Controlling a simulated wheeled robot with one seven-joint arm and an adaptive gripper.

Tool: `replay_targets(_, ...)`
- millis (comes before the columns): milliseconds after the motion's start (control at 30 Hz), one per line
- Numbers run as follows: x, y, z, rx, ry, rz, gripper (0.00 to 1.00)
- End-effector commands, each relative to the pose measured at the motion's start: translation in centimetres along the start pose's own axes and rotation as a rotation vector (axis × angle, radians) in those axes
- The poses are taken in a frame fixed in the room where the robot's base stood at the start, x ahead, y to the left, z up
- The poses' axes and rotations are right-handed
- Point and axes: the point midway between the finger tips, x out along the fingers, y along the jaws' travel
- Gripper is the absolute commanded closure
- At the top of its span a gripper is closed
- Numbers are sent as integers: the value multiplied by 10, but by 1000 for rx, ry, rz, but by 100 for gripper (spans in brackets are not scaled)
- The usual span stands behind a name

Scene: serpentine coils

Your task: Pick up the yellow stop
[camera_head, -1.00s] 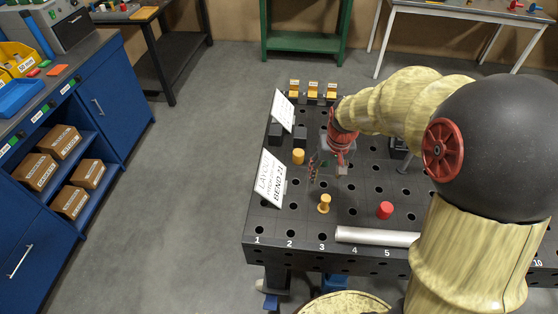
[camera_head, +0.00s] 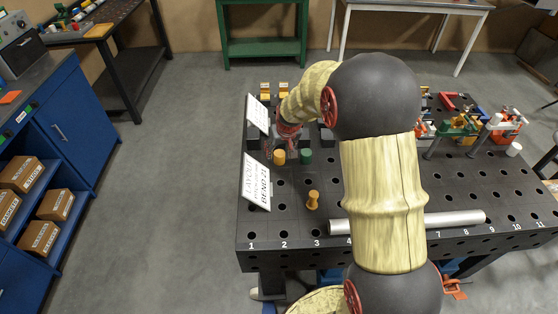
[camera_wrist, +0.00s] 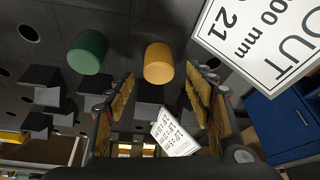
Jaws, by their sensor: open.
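The yellow stop (camera_head: 279,157), a short yellow cylinder, stands upright on the dark perforated table (camera_head: 280,225), left of a green cylinder (camera_head: 305,156). In the wrist view the yellow stop (camera_wrist: 158,62) shows centred between and beyond the finger tips, with the green cylinder (camera_wrist: 88,52) to its left. My gripper (camera_head: 276,147) is just behind the yellow stop in the head view, partly hidden by my arm. In the wrist view my gripper (camera_wrist: 160,92) is open, with nothing between its fingers.
A white layout sign (camera_head: 256,183) stands close left of the yellow stop; another sign (camera_head: 258,114) is behind it. A yellow-orange peg (camera_head: 313,200) and a silver tube (camera_head: 455,219) are nearer the front. Dark blocks stand behind the stop. Clamps (camera_head: 460,125) fill the right.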

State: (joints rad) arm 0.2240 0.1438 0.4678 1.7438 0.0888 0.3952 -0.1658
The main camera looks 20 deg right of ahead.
Motion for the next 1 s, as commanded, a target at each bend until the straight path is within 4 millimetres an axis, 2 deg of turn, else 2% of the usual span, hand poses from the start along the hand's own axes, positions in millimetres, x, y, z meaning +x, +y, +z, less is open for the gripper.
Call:
replay_targets(33,12,1,3,1,-3,0,47)
replay_targets(200,32,1,2,1,-2,0,47)
replay_targets(433,33,1,1,1,-1,0,47)
replay_targets(1000,32,1,1,1,-1,0,78)
